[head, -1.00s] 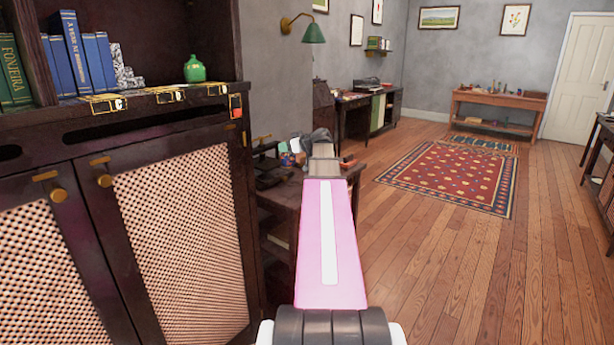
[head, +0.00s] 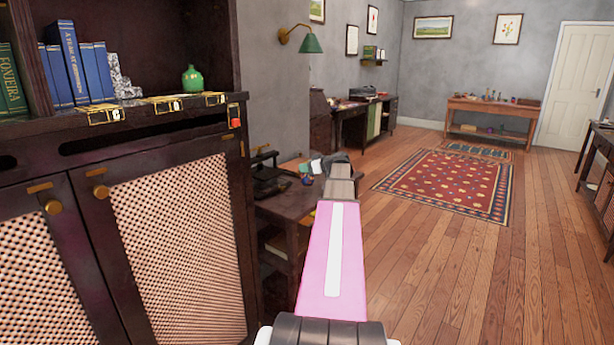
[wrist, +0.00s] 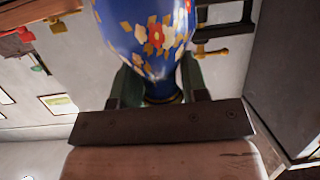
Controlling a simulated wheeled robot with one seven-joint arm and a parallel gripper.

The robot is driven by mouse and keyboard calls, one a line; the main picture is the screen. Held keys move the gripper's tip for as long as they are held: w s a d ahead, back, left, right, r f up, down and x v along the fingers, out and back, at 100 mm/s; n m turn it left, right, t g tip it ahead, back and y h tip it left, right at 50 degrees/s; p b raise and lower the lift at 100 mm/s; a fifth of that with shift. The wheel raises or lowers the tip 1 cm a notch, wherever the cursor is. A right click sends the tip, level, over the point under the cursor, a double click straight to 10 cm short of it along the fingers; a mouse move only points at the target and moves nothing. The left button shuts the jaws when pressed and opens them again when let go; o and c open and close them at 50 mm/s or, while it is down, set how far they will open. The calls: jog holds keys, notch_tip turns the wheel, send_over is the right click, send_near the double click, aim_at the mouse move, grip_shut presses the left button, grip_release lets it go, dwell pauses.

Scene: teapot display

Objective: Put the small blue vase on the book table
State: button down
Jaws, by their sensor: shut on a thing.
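The blue vase (wrist: 150,35), with red, white and yellow flowers, fills the top middle of the wrist view. My gripper (wrist: 160,82) is shut on it, with one dark finger on each side of its narrow end. In the head view my gripper (head: 338,172) is at the tip of my pink arm, in front of the dark side table; the vase is mostly or wholly hidden there. Which table is the book table I cannot tell. The candidates are the dark side table (head: 295,205), the dark desk (head: 350,128) and the brown far table (head: 490,112).
A dark cabinet (head: 180,210) stands close on the left, with blue books (head: 75,65) and a green bottle (head: 192,78) on it. A wall lamp (head: 310,43) hangs beyond. The wooden floor and patterned rug (head: 450,185) are open on the right. A dark table (head: 603,150) stands at the right edge.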

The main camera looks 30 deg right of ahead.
aim_at(307, 174)
jog(key=shift+f, duration=1.8)
jog(key=c, duration=0.6)
grip_release()
jog(key=shift+f, duration=0.1)
jog(key=v, duration=1.2)
